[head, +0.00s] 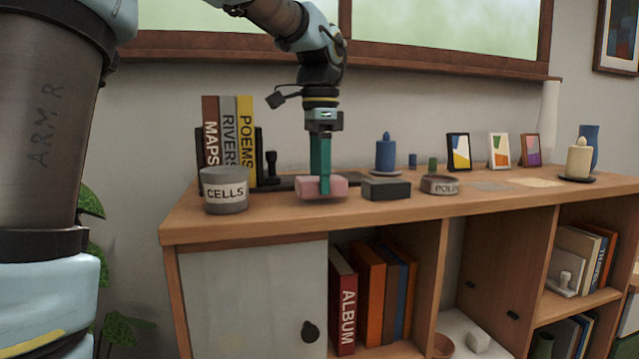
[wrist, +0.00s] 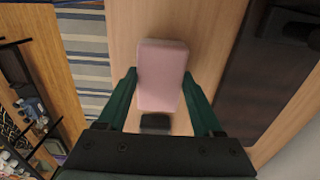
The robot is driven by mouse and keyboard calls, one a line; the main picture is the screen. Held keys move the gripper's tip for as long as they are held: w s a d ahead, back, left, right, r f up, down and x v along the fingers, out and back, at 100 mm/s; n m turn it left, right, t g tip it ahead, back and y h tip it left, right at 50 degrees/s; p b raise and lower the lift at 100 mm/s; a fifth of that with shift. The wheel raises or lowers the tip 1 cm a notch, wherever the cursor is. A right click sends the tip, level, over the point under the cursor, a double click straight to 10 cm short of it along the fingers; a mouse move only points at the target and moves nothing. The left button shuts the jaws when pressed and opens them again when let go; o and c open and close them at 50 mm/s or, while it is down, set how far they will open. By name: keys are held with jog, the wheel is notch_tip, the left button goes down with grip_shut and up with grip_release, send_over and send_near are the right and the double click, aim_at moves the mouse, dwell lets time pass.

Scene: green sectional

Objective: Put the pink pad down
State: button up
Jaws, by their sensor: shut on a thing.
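The pink pad (head: 339,185) is a small rounded block at the front part of the wooden cabinet top (head: 450,205). My gripper (head: 323,188) comes down on it from above, with its green fingers shut on it. In the wrist view the pad (wrist: 161,62) sits between the two green fingers (wrist: 160,80), one along each long side. The pad is at or just above the wood; I cannot tell whether it touches.
A dark grey block (head: 386,189) lies just right of the pad, and a grey round dish (head: 439,185) beyond it. The CELLS pot (head: 225,190) stands to the left. A dark tray (head: 285,184) lies behind. Wood near the front edge is clear.

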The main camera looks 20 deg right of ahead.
jog(key=shift+f+p, duration=0.4)
jog(key=shift+p, duration=0.05)
jog(key=shift+f, duration=0.45)
jog(key=o, duration=1.2)
jog(key=shift+f+b, duration=0.2)
jog(key=shift+b, duration=0.2)
notch_tip(320, 180, up, 11)
jog(key=shift+d+b, duration=0.1)
jog(key=shift+b, duration=0.4)
